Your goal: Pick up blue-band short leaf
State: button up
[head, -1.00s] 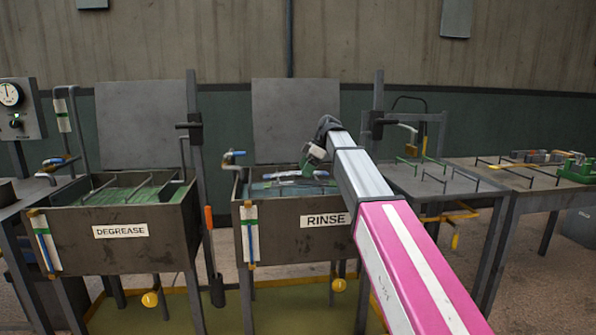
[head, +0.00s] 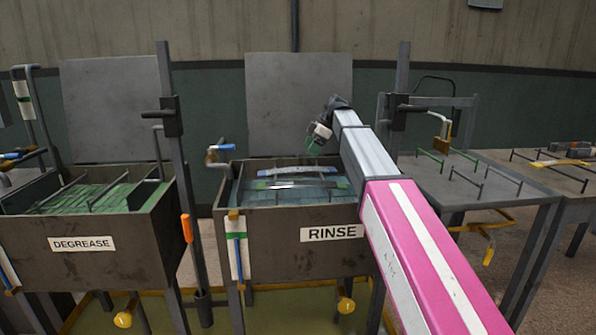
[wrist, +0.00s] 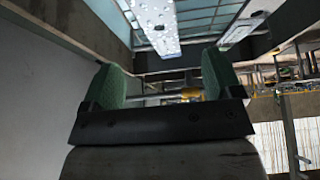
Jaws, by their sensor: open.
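In the head view, a flat bluish strip (head: 297,171) lies across the back of the RINSE tank (head: 270,235). A paler, shiny strip with green near its ends (head: 296,184) lies in front of it. I cannot make out which one is the blue-band short leaf. My gripper (head: 317,141) is above the back of this tank, apart from the strips. In the wrist view, its two green finger pads (wrist: 163,82) are spread with no part held between them. A pale speckled strip (wrist: 156,22) shows beyond the fingers.
The DEGREASE tank (head: 85,268) with racks stands at left. A dark post (head: 183,190) rises between the tanks. A grey panel (head: 298,100) stands behind the RINSE tank. A metal table (head: 500,205) with upright pegs is at right.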

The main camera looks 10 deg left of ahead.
aim_at(298, 169)
jog(key=x, duration=0.9)
jog(key=shift+w, duration=0.1)
jog(key=shift+c, duration=0.3)
jog(key=shift+r, duration=0.1)
jog(key=c, duration=1.3)
